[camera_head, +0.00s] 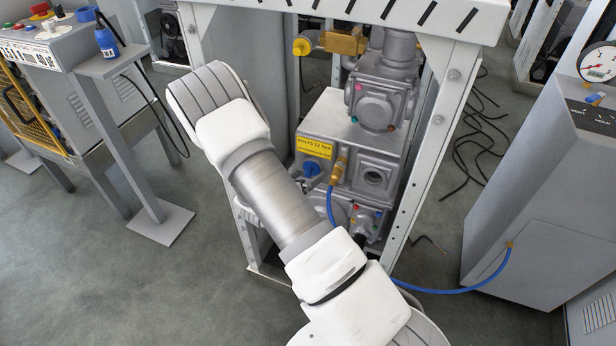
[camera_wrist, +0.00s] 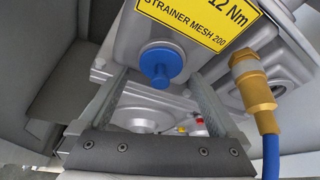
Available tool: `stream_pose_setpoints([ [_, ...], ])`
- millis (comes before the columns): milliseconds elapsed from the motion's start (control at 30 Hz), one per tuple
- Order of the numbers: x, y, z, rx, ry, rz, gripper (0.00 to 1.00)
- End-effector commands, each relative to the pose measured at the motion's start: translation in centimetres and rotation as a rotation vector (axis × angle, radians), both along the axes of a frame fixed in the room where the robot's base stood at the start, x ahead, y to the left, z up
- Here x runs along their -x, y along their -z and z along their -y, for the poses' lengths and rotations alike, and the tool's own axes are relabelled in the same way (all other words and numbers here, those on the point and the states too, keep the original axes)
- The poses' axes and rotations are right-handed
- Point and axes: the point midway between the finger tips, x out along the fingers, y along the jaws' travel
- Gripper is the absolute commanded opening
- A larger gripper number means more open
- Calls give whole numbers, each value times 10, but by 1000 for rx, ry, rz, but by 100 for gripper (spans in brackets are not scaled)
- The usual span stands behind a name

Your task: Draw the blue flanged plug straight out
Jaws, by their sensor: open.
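The blue flanged plug (camera_wrist: 161,65) sits in the grey valve body, below the yellow label, in the wrist view. My gripper (camera_wrist: 160,84) is open, one finger on each side of the plug's line, with nothing held. The fingertips look close to the plug; whether they reach around it I cannot tell. In the head view my arm hides most of the gripper.
A brass fitting (camera_wrist: 252,84) with a blue hose (camera_wrist: 270,156) stands close right of the plug. White frame posts (camera_head: 427,130) flank the valve body. The hose runs to a grey cabinet (camera_head: 545,200) at right. A bench with a blue bottle (camera_head: 107,40) stands at left.

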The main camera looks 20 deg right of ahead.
Motion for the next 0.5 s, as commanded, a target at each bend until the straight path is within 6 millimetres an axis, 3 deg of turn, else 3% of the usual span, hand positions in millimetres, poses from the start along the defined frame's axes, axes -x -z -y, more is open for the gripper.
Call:
stream_pose_setpoints([
  [200, 0, 0, 0, 0, 0, 0, 97],
  [500, 0, 0, 0, 0, 0, 0, 43],
])
